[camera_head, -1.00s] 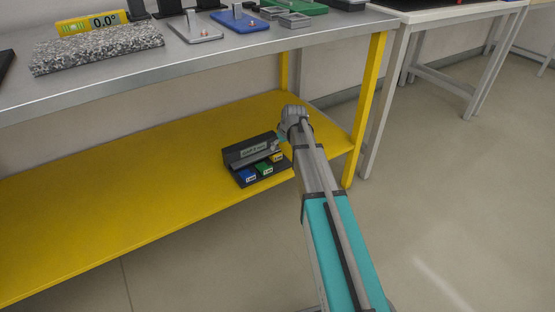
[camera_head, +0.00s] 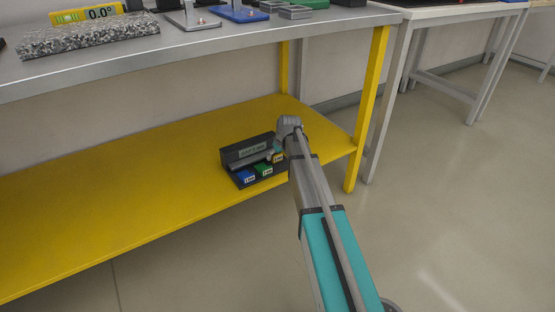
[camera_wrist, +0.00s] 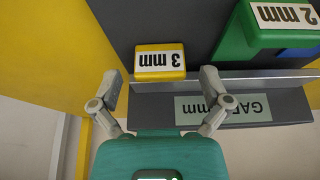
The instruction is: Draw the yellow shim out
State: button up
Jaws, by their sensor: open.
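The yellow shim, marked 3 mm, sits in the dark gap gauge (camera_head: 232,154) on the yellow shelf, at the right end of the shim row (camera_head: 279,158). In the wrist view the yellow shim (camera_wrist: 160,75) shows its labelled face, upside down. My gripper (camera_wrist: 160,86) is open and empty, with one finger on each side of the shim's end and a little short of it; I see no contact. In the head view my gripper is small beside the gauge, partly hiding the shim.
A green shim (camera_head: 264,171) marked 2 mm and a blue shim (camera_head: 246,177) sit left of the yellow one. A yellow table leg (camera_head: 367,110) stands to the right. The steel tabletop (camera_head: 190,45) is overhead. The shelf (camera_head: 110,215) is bare to the left.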

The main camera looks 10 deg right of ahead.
aim_at(282, 166)
jog(key=shift+w+f, duration=0.1)
jog(key=shift+f, duration=0.15)
jog(key=c, duration=1.3)
jog(key=shift+s+d, duration=0.25)
jog(key=shift+s, duration=0.55)
jog(key=shift+s+d, duration=0.3)
jog(key=shift+s, duration=0.5)
jog(key=shift+s+d, duration=0.25)
jog(key=shift+s, duration=0.55)
jog(key=shift+c, duration=0.2)
jog(key=o, duration=1.3)
jog(key=shift+o, duration=0.2)
jog(key=shift+w, duration=0.15)
